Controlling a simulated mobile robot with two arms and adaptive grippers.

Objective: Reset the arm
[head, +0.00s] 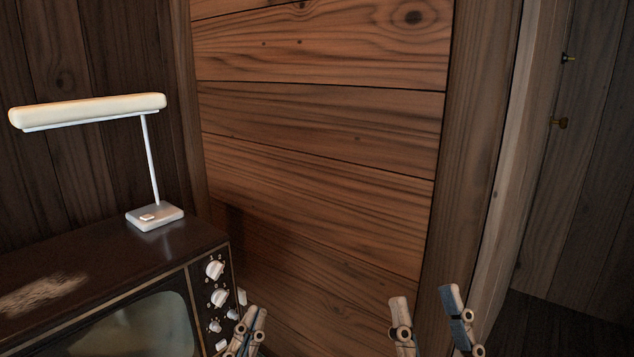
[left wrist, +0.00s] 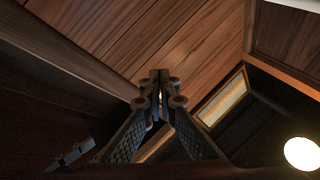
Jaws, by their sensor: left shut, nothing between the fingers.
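My left gripper (head: 254,316) is low in the head view, in front of the right edge of the old television. Its two fingers are together with nothing between them. In the left wrist view the fingertips (left wrist: 160,76) meet, pointing up toward wood panelling. My right gripper (head: 424,297) is to the right of it at the bottom of the head view. Its two fingers stand apart with an empty gap, in front of the wooden wall. Most of both arms is below the picture.
The television (head: 190,264) with white knobs stands at lower left. A white desk lamp (head: 155,217) stands on top of it. A plank wall (head: 320,130) fills the middle.

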